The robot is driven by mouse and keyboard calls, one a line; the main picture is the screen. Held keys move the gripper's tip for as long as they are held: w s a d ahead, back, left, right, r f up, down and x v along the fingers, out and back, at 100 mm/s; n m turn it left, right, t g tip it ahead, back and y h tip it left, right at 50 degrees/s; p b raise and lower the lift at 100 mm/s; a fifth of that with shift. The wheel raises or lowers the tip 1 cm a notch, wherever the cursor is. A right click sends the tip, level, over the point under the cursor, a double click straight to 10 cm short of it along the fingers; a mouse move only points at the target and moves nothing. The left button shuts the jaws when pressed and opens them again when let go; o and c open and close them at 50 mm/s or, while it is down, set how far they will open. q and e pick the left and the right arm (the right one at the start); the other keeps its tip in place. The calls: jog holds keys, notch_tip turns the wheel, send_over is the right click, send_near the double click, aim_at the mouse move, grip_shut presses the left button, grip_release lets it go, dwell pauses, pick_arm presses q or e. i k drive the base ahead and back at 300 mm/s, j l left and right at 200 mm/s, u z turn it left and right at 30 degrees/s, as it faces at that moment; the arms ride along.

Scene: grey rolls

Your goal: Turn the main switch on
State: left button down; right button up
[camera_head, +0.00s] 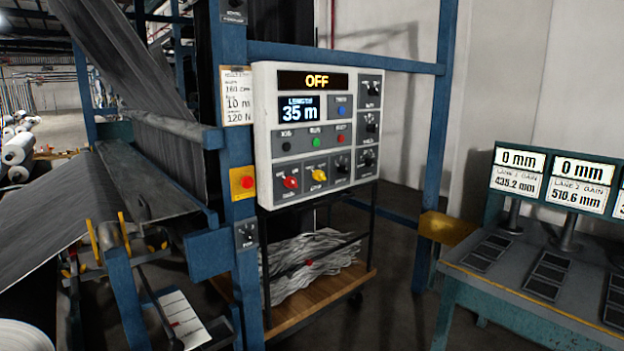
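A light grey control panel (264,130) is mounted beside a blue post. Its top display (317,81) reads OFF in yellow, and a length display (300,108) reads 35 m. Low on the panel are a red rotary knob (290,182) and a yellow rotary knob (320,175); black knobs line its right side. A small dark rotary switch (246,235) sits on the blue post below. The labels are too small to tell which one is the main switch. Neither of my grippers is in view.
A red button on a yellow box (246,182) sits left of the panel. Below the panel stands a wooden-decked cart (310,310) with crumpled grey material. Dark fabric and rollers fill the left. A bench (560,300) with readouts of 0 mm stands at the right.

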aim_at(290, 182)
jog(key=i+l, duration=0.2)
jog(key=l, duration=0.15)
jog(key=i+l+u, duration=0.1)
jog(key=l, duration=0.25)
jog(key=i+l, duration=0.3)
jog(key=i+l+u, duration=0.1)
jog(key=l, duration=0.4)
jog(key=i+l, duration=0.25)
jog(key=i+l+u, duration=0.1)
jog(key=l, duration=0.4)
jog(key=i+l, duration=0.2)
jog(key=l, duration=0.2)
